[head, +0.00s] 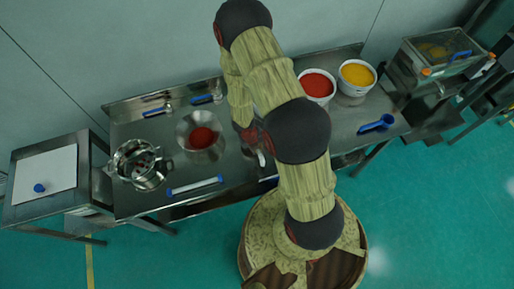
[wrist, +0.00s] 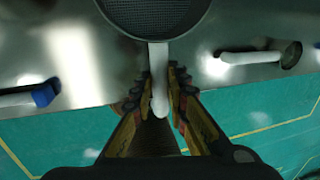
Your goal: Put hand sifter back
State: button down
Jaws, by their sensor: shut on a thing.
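The hand sifter shows in the wrist view, with its round dark mesh (wrist: 155,12) at the top edge and its pale handle (wrist: 159,70) pointing down between my fingers. My gripper (wrist: 160,90) is shut on that handle. The sifter's rim is cut off by the top of the picture. In the head view the pale handle (head: 261,158) shows beside my arm, over the front part of the steel table (head: 240,185). My arm hides most of the gripper and the sifter there. I cannot tell whether the sifter touches the table.
A steel bowl with red powder (head: 187,125) and a steel pot (head: 142,178) stand left of my arm. A white rod with blue ends (head: 195,186) lies at the front edge. Red (head: 318,98) and yellow (head: 345,88) bowls and a blue scoop (head: 375,124) are right. Another pale-handled tool (wrist: 250,57) lies right.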

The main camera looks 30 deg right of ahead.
jog(key=shift+a+b+x, duration=0.2)
jog(key=shift+b+x, duration=0.6)
jog(key=shift+x, duration=0.1)
jog(key=shift+a+b+x, duration=0.15)
jog(key=shift+b+x, duration=0.7)
jog(key=shift+x, duration=0.05)
jog(key=shift+a+b+x, duration=0.2)
jog(key=shift+b+x, duration=0.6)
jog(key=shift+x, duration=0.1)
jog(key=shift+w+f, duration=0.2)
jog(key=shift+f, duration=0.15)
jog(key=c, duration=1.7)
grip_release()
jog(key=o, duration=0.3)
jog(key=shift+o, duration=1.1)
jog(key=shift+r, duration=0.1)
jog(key=shift+d+p+v, duration=0.25)
jog(key=shift+p+v, duration=0.85)
jog(key=shift+d+p+v, duration=0.2)
jog(key=shift+p+v, duration=0.95)
jog(key=shift+d+p+v, duration=0.25)
jog(key=shift+p+v, duration=0.85)
